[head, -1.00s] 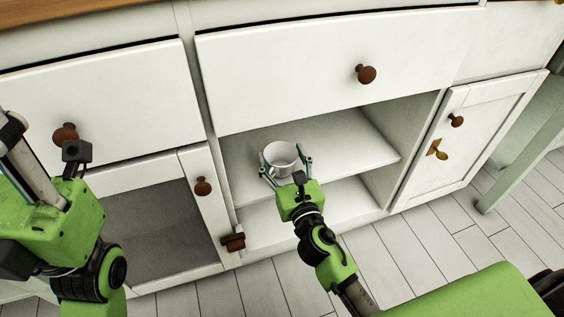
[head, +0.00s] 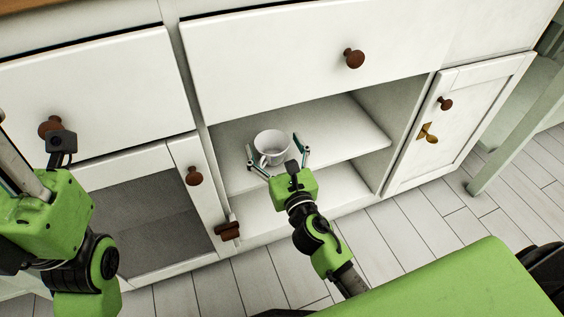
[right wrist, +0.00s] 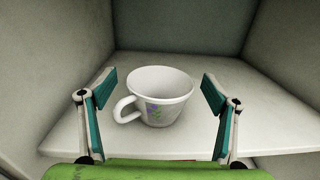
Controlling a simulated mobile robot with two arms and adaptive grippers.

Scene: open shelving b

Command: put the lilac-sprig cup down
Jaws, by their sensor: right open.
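The lilac-sprig cup (head: 272,147) is white and stands upright on the upper shelf (head: 345,140) of the open cabinet. In the right wrist view the cup (right wrist: 158,97) shows a small purple and green sprig, and its handle points to the left. My right gripper (head: 278,153) is open, with one finger on each side of the cup. In the right wrist view there is a gap between the cup and each finger of the gripper (right wrist: 158,105).
A lower shelf (head: 320,198) lies below. The open compartment has side walls close to the right gripper. A door (head: 195,185) with a brown knob borders it on the left, and a closed door (head: 465,115) on the right. A wide drawer (head: 310,60) is above.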

